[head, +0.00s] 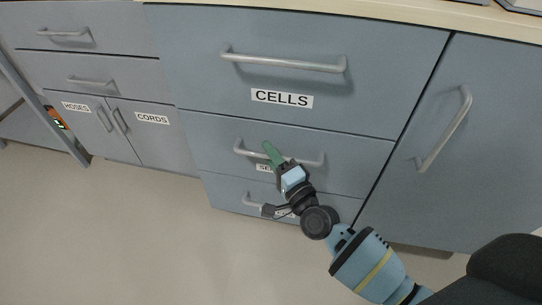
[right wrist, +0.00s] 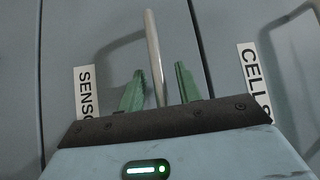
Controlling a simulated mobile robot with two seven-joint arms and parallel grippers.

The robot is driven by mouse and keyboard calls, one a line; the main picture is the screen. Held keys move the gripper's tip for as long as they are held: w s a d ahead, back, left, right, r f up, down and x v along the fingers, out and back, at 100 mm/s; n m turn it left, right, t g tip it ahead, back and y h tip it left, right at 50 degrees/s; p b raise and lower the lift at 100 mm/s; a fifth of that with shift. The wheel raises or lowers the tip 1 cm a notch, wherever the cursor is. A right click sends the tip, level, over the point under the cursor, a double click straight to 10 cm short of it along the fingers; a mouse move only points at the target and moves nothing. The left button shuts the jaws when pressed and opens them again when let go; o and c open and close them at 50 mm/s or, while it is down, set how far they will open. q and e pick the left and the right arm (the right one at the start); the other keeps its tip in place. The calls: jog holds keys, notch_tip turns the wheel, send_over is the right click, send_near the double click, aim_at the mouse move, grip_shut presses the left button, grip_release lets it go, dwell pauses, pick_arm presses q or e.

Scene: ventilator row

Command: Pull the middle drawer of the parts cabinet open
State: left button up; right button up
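The parts cabinet's middle drawer (head: 220,135) is shut, its front flush with the drawers above and below. Its grey bar handle (head: 310,161) runs across the front, and my right gripper hides part of it and most of the label. My right gripper (head: 273,153) is at the handle's middle. In the right wrist view the two green fingers of this gripper (right wrist: 160,78) stand apart, one on each side of the handle bar (right wrist: 154,50). My left gripper is not in view.
Above is the drawer labelled CELLS (head: 282,98); below is a bottom drawer (head: 225,190) with its own handle. A tall door (head: 470,150) stands to the right. Cupboards labelled HOSES and CORDS (head: 152,118) are at left. The floor (head: 120,240) in front is clear.

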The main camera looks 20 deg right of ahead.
jog(key=c, duration=0.7)
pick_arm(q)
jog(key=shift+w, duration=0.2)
pick_arm(e)
grip_shut()
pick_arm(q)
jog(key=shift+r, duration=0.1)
